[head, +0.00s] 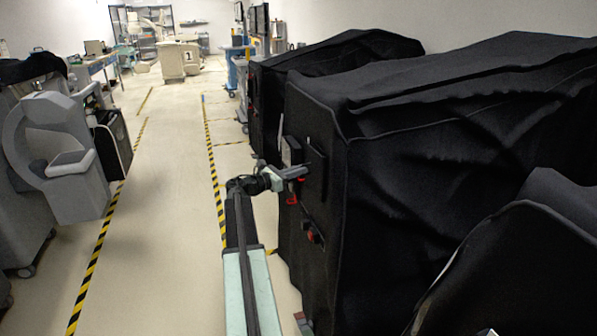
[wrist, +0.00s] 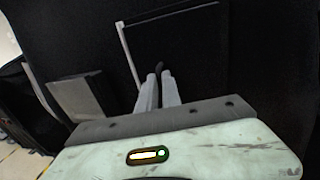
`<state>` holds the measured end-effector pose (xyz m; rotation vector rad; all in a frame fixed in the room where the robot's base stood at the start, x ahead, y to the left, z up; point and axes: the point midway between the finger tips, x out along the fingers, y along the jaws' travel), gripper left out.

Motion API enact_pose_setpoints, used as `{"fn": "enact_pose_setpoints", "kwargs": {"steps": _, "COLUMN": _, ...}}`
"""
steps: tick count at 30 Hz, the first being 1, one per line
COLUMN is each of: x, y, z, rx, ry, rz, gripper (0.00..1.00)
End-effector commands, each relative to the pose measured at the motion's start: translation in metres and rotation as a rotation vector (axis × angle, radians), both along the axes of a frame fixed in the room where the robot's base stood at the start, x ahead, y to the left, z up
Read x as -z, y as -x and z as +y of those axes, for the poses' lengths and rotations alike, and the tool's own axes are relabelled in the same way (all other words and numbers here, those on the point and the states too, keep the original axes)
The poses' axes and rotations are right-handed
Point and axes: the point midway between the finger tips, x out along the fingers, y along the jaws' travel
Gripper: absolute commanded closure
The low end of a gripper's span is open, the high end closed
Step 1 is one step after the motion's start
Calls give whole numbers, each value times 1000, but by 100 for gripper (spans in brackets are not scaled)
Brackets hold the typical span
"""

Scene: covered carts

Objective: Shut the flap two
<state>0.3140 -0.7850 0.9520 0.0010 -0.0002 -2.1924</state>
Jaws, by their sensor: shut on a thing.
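In the head view my gripper (head: 304,172) reaches the panel from the left. How far the flap stands open cannot be told.
A grey box (wrist: 78,97) sits left of the flap in the wrist view. Below it, red parts (head: 310,233) show on the cart (head: 420,160). Another covered cart (head: 530,265) is at the near right. The aisle (head: 165,200) on the left is clear.

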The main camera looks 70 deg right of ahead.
Motion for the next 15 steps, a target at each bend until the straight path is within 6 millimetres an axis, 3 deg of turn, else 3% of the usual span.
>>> {"fn": "enact_pose_setpoints", "kwargs": {"steps": 15, "x": -1, "y": 1, "z": -10, "rx": -5, "ry": 1, "rz": 2, "gripper": 100}}
